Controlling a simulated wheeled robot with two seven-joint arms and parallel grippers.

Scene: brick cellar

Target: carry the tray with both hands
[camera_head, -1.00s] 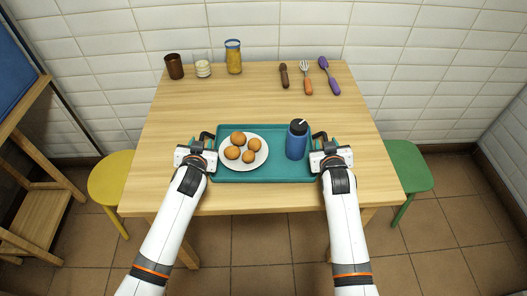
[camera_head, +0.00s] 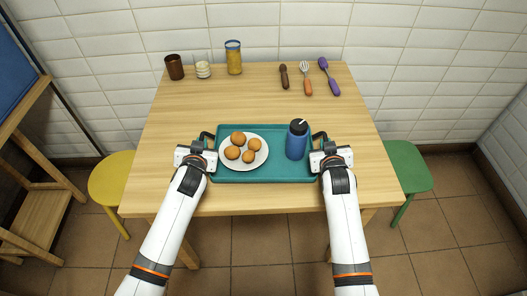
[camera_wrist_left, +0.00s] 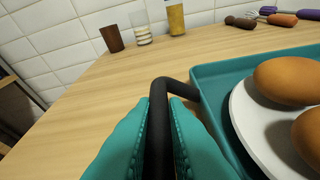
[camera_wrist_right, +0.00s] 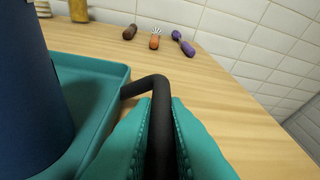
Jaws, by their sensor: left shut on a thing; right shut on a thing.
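The teal tray (camera_head: 265,177) is on the near part of the wooden table, with a black handle at each end. A white plate (camera_head: 229,161) with several brown, egg-like round items (camera_head: 232,153) sits on its left half. A blue bottle (camera_head: 296,145) with a black cap stands upright on its right half. My left gripper (camera_head: 208,143) is shut on the left handle (camera_wrist_left: 158,110); its teal fingers lie on both sides of it. My right gripper (camera_head: 320,143) is shut on the right handle (camera_wrist_right: 160,105) likewise. I cannot tell whether the tray touches the table.
At the table's (camera_head: 265,105) back left stand a brown cup (camera_head: 174,67), a glass (camera_head: 202,66) and a yellow jar (camera_head: 233,58). Several utensils (camera_head: 306,78) lie back right. The middle is clear. A yellow stool (camera_head: 108,178) and a green stool (camera_head: 408,165) flank the table.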

